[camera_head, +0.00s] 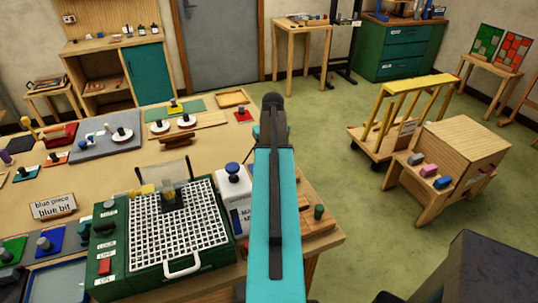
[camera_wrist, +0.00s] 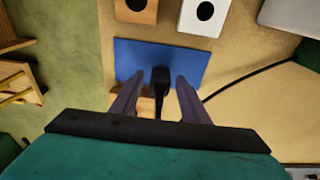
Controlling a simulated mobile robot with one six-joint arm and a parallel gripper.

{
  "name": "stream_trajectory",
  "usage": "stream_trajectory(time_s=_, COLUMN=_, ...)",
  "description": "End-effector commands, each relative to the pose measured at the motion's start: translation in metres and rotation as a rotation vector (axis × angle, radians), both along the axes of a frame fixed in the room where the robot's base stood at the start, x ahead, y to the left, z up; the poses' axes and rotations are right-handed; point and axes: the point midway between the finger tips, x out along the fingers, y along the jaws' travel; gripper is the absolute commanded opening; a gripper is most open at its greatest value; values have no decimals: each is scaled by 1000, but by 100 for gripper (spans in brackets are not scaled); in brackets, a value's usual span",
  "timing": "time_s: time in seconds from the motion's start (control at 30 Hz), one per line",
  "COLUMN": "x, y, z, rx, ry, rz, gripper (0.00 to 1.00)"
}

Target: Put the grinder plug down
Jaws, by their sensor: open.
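The black grinder plug (camera_wrist: 160,76) shows in the wrist view, on or just above a blue mat (camera_wrist: 190,62); contact underneath is hidden. My gripper (camera_wrist: 158,90) is open, with one finger on each side of the plug and a gap on both sides. A black cable (camera_wrist: 245,76) runs off to the right over the wooden top. In the head view my teal arm hides the plug and the gripper. The green grinder (camera_head: 115,262) with its white grid top stands left of my arm.
Green floor (camera_head: 355,190) is open on the right.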

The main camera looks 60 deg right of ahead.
Motion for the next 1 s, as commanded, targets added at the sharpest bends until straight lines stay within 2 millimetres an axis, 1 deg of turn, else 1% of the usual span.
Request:
stream_trajectory(time_s=0.23, x=0, y=0, z=5, rx=0, ry=0, rz=0, gripper=41)
stream_trajectory(time_s=0.37, x=-1, y=0, z=13, rx=-2, ry=-1, rz=-1, gripper=41)
stream_trajectory(time_s=0.57, x=-3, y=1, z=31, rx=-2, ry=-2, rz=-1, gripper=41)
stream_trajectory(time_s=1.0, x=-7, y=4, z=77, rx=-2, ry=-1, rz=-1, gripper=41)
